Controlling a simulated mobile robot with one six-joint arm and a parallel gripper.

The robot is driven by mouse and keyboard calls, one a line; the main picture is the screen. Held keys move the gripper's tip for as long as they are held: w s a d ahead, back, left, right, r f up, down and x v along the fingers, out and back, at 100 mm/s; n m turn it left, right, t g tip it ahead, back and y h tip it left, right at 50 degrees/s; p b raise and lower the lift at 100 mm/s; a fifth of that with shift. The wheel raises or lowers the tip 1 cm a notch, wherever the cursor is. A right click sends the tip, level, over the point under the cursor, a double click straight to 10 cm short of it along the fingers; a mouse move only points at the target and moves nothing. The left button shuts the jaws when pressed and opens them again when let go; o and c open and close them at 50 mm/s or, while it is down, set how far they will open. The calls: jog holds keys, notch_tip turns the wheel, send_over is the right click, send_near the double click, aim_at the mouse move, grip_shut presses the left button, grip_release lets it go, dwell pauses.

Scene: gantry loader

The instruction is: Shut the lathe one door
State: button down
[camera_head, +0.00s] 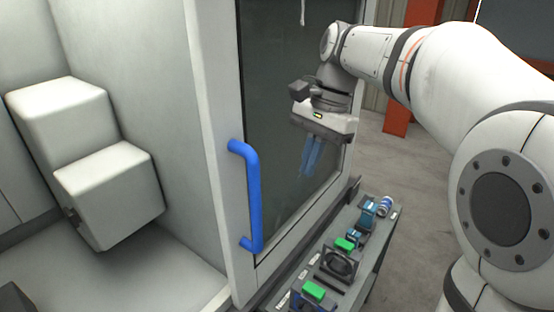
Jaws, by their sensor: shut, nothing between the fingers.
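The lathe door (221,140) is a pale grey frame around a dark window (275,110). It stands open, with the machine's inside showing to its left. A blue bar handle (254,195) runs upright on the door's left frame edge. My gripper (309,172) hangs in front of the window, to the right of the handle and higher than its lower end. Its blue fingers point down and are together, with nothing between them. It is apart from the handle. Whether the fingers are near the glass is hard to tell.
Inside the machine are white block-shaped housings (108,190) on the left. Below the door, a narrow grey shelf (375,262) carries green blocks (313,290), a dark round-holed part (340,264) and small blue items. An orange-red post (408,70) stands behind. Grey floor (420,190) lies open at right.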

jog(key=s+a+f+m+g+p, duration=0.1)
jog(key=s+a+f+p, duration=0.1)
jog(key=s+a+f, duration=0.2)
jog(key=shift+a+f, duration=0.9)
jog(key=shift+a, duration=0.75)
